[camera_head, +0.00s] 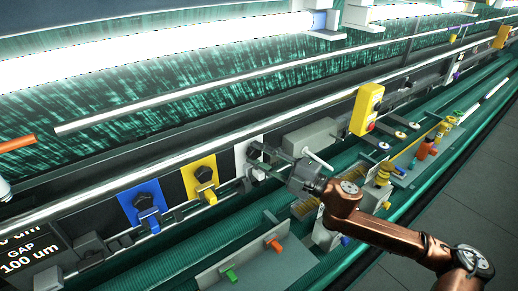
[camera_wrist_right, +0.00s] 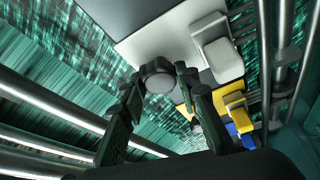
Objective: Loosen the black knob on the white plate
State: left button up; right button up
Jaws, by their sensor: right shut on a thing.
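The white plate (camera_head: 241,152) is on the machine's rail, to the right of the yellow plate, and fills the upper middle of the right wrist view (camera_wrist_right: 150,42). Its black knob (camera_wrist_right: 157,79) sits between my right fingertips in the wrist view. My right gripper (camera_head: 262,160) reaches the plate from the right and is shut on the knob, with a finger on either side. In the head view the fingers largely hide the knob. My left gripper is not in view.
A yellow plate (camera_head: 189,179) and a blue plate (camera_head: 128,203), each with a black knob, stand to the left. A long metal bar (camera_head: 150,174) runs just above the plates. A yellow box (camera_head: 366,110) and a grey block with a white lever (camera_head: 318,160) are to the right.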

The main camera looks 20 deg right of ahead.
jog(key=shift+r+n+g+h+p, duration=0.1)
jog(key=shift+n+g+h+p, duration=0.2)
jog(key=shift+n+p, duration=0.55)
jog(key=o, duration=1.2)
jog(key=shift+c, duration=0.2)
jog(key=shift+s+d+f, duration=0.2)
jog(key=shift+s+d, duration=0.15)
jog(key=shift+d, duration=0.1)
jog(key=v, duration=1)
jog(key=shift+s+d, duration=0.25)
jog(key=shift+s, duration=0.1)
